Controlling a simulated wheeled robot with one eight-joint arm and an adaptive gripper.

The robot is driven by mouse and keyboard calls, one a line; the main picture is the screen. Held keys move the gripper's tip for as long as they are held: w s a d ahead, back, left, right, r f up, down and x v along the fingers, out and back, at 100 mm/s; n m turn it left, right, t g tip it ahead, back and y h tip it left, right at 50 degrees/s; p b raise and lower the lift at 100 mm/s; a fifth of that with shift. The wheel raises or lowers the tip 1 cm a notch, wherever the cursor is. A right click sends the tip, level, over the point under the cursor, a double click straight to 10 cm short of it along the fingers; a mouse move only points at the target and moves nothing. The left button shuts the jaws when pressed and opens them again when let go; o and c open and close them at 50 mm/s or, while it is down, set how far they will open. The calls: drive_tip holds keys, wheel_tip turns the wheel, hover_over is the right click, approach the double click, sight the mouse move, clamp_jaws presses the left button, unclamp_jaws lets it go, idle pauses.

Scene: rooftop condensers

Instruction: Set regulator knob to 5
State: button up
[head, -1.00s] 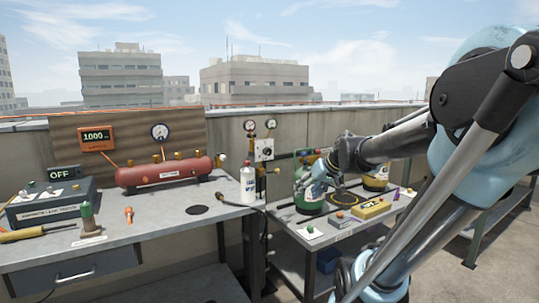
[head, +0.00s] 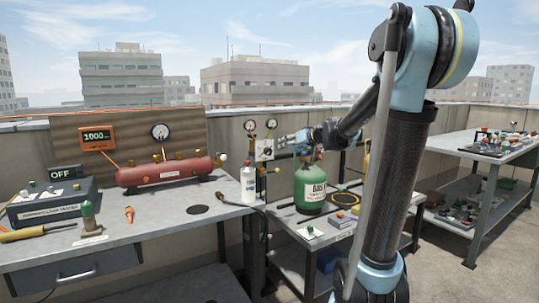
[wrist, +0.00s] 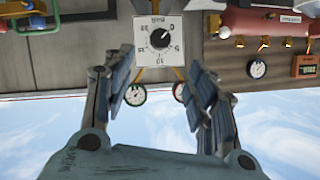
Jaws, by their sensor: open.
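The regulator knob (head: 266,151) is a small black dial on a white plate (head: 260,141) on the wall, below two round gauges. In the wrist view, which is upside down, the black knob (wrist: 160,38) sits on its numbered white plate (wrist: 142,54). Its pale mark seems to point towards 0, with 5 the neighbouring number. My gripper (head: 283,142) is just to the right of the plate in the head view. In the wrist view my gripper (wrist: 160,76) is open and empty, its fingers spread either side of the knob's line, apart from it.
A green gas cylinder (head: 310,190) stands on the lower bench beneath my arm. A white bottle (head: 248,184) stands at the left bench's edge. A red tank (head: 166,171) lies behind. Another cluttered bench (head: 480,150) is at right.

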sight(269, 151)
drive_tip(key=x, duration=1.5)
